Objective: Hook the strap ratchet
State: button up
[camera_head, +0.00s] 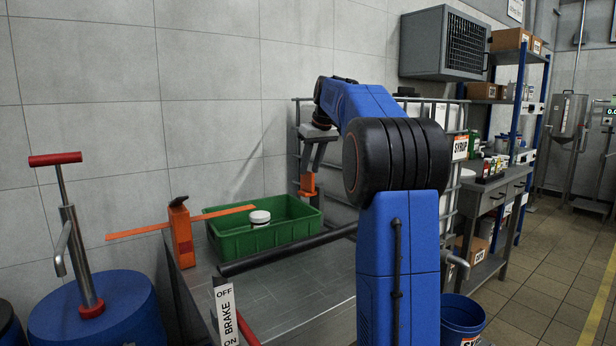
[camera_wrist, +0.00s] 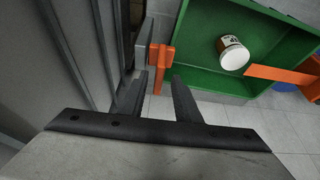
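My gripper (camera_head: 311,160) points down beside the far right end of the green crate; in the wrist view its two dark fingers (camera_wrist: 159,82) are apart with nothing between them. A small orange fitting (camera_head: 308,184) is just below the fingertips; in the wrist view the fitting (camera_wrist: 161,58) lies just beyond them, and I cannot tell whether they touch. The strap end (camera_wrist: 270,74) also shows in the wrist view.
The green crate (camera_head: 262,244) stands on a grey metal platform (camera_head: 285,296) and holds a white-lidded jar (camera_head: 260,217). A dark bar (camera_head: 285,250) crosses in front. A caged container (camera_head: 455,115) stands at the right. A blue drum (camera_head: 105,310) with a hand pump is at the left.

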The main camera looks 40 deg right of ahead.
jog(key=v, duration=1.2)
jog(key=shift+r, duration=0.1)
jog(key=shift+c, duration=0.6)
jog(key=c, duration=0.5)
jog(key=a+f+h, duration=0.2)
jog(key=a, duration=0.2)
jog(key=w+a+f+h, duration=0.1)
jog(key=a+f+h, duration=0.1)
jog(key=a+f, duration=0.1)
jog(key=a+f+m+h, duration=0.1)
jog(key=a+f, duration=0.2)
jog(key=a, duration=0.1)
jog(key=shift+w+a+f+h, duration=0.1)
jog(key=shift+w+a+h, duration=0.2)
jog(key=shift+a+h, duration=0.1)
grip_shut()
send_near(304, 190)
jog(key=f, duration=0.1)
jog(key=w+f, duration=0.1)
jog(key=f, duration=0.1)
jog(key=shift+w+d+f, duration=0.15)
jog(key=shift+d+f, duration=0.15)
jog(key=shift+d, duration=0.75)
